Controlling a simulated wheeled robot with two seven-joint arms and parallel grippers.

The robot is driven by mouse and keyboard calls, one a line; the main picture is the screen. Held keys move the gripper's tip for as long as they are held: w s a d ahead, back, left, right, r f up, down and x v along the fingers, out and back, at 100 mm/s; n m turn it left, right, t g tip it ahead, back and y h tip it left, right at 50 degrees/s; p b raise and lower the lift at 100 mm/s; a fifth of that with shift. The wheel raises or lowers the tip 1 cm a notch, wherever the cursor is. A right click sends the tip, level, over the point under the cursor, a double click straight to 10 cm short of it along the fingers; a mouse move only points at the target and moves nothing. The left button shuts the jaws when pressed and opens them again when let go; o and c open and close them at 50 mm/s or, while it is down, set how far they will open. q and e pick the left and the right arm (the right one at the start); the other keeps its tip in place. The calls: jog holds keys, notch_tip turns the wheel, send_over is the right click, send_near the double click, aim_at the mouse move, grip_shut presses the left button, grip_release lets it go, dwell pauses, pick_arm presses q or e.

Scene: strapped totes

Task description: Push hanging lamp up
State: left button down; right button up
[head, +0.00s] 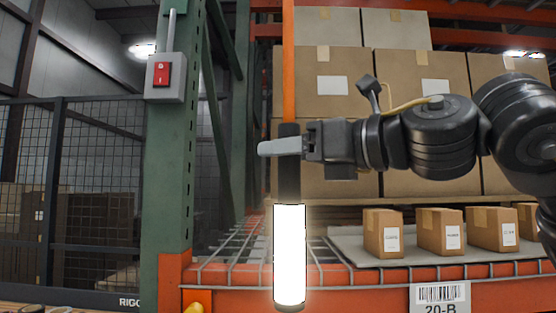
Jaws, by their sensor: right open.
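The hanging lamp (289,255) is an upright tube in the middle of the head view, with a glowing white lower part, a dark upper part and a dark cap at the bottom. An orange strip shows directly above its top. My right gripper (280,147) comes in from the right and overlaps the dark upper part of the lamp. Its grey fingers point left across the lamp. I cannot tell whether they touch it. The fingers are seen edge-on, and the gripper is open. My left gripper is not in view.
Stacked cardboard boxes (325,95) fill the rack behind. Small labelled boxes (383,234) stand on a lower shelf. A green rack post (167,190) with a red switch box (162,75) stands left of the lamp. A black mesh fence (70,200) is at the far left.

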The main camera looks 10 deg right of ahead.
jog(key=b+v, duration=0.3)
jog(key=v, duration=0.5)
jog(key=shift+s+d, duration=0.25)
jog(key=shift+d, duration=0.05)
